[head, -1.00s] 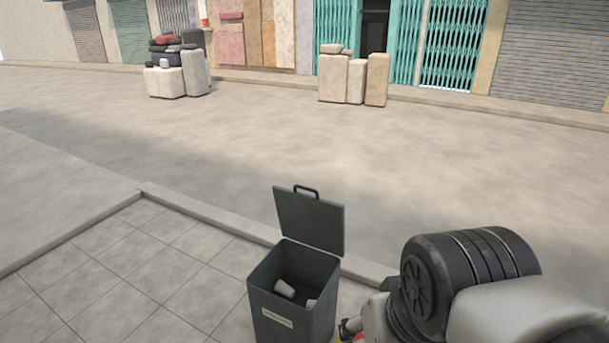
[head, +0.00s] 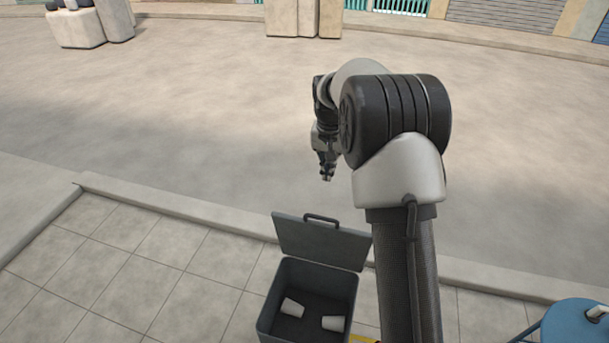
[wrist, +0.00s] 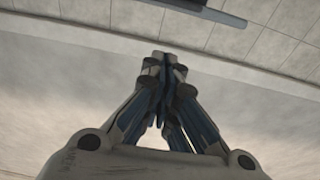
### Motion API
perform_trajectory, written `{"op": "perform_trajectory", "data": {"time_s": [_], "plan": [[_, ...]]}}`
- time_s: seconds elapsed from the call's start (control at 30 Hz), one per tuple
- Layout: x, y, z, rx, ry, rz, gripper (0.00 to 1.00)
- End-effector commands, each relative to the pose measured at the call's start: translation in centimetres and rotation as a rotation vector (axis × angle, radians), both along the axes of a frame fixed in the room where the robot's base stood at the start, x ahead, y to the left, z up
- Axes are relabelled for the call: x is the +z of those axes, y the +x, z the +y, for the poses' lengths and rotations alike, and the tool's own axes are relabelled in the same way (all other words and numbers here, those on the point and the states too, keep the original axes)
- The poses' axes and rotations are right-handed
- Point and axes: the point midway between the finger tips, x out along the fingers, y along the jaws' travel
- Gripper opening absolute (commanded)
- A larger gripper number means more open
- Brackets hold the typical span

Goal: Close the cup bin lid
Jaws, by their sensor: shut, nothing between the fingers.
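The dark grey cup bin (head: 265,322) stands on the paving at the bottom centre of the head view. Its lid (head: 322,242) stands open, raised at the far side, with a black handle (head: 321,218) on its upper edge. Two pale cups (head: 292,308) lie inside the bin. My gripper (head: 327,178) points down, beyond and above the lid, apart from it. In the wrist view my gripper (wrist: 165,58) is shut with nothing in it. A dark edge, probably the lid (wrist: 215,12), shows at the top of that view.
A kerb (head: 180,210) runs behind the bin between paving and road. A blue round stool (head: 572,328) with a pale object on it stands at the lower right.

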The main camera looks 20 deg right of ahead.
Motion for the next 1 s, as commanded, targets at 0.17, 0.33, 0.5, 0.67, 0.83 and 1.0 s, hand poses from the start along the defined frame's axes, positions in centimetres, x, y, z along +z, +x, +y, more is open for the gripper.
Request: {"op": "perform_trajectory", "data": {"time_s": [0.17,0.33,0.5,0.67,0.83,1.0], "plan": [[-1.4,0.4,-0.4,-0.01,0.001,0.005,0.0],[-4.3,0.6,-0.5,-0.009,0.001,0.007,0.0],[-8.1,1.0,-0.8,-0.009,0.001,0.007,0.0],[-11.3,1.2,-1.0,-0.008,0.001,0.007,0.0],[-11.5,-0.7,0.4,-0.006,0.001,0.003,0.0],[-11.9,-1.6,1.0,-0.008,0.0,0.002,0.0]]}}
